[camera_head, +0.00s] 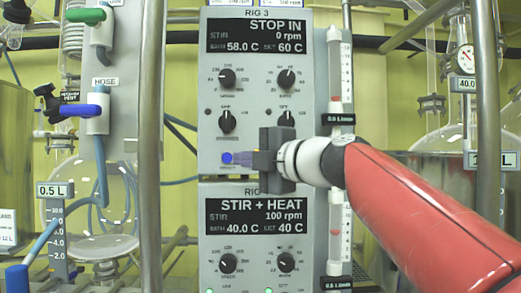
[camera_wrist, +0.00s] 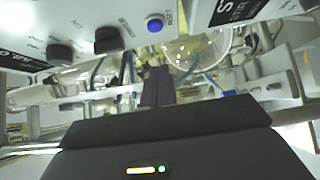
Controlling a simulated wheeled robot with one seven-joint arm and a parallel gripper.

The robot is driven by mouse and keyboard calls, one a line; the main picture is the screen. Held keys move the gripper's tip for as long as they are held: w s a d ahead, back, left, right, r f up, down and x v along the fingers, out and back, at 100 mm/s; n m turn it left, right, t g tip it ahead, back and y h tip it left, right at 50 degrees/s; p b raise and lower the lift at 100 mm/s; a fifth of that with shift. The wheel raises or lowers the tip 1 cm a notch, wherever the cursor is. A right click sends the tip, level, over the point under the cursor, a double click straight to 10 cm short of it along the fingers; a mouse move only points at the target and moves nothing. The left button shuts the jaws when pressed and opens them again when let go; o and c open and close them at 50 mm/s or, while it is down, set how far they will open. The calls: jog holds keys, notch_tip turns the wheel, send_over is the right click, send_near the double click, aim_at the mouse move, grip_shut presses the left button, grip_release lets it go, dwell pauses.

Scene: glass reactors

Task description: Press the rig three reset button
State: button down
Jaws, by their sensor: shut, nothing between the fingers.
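The rig three panel (camera_head: 238,95) is grey, with a dark display reading STOP IN, 0 rpm, 58.0 C and set 60 C. Its round blue reset button (camera_head: 227,158) is at the panel's lower left. The button also shows in the wrist view (camera_wrist: 155,25), beside a partly readable RESET label. My gripper (camera_head: 240,158) is shut and empty, its fingers pointing left across the panel's lower part, with tips beside the button. In the wrist view, the shut fingertips (camera_wrist: 157,72) appear below the button with a visible gap. The head view does not show their distance from the panel face.
Another panel (camera_head: 206,247) below reads STIR + HEAT. Knobs (camera_head: 227,121) sit just above the button. A metal post (camera_head: 150,130) and glass flask (camera_head: 85,190) stand left. A flow tube (camera_head: 335,70) and another post (camera_head: 487,100) stand right.

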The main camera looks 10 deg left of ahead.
aim_at(222, 158)
jog(key=w+a+p, duration=0.3)
jog(key=w+a, duration=0.1)
jog(key=w, duration=0.1)
jog(key=shift+w, duration=0.35)
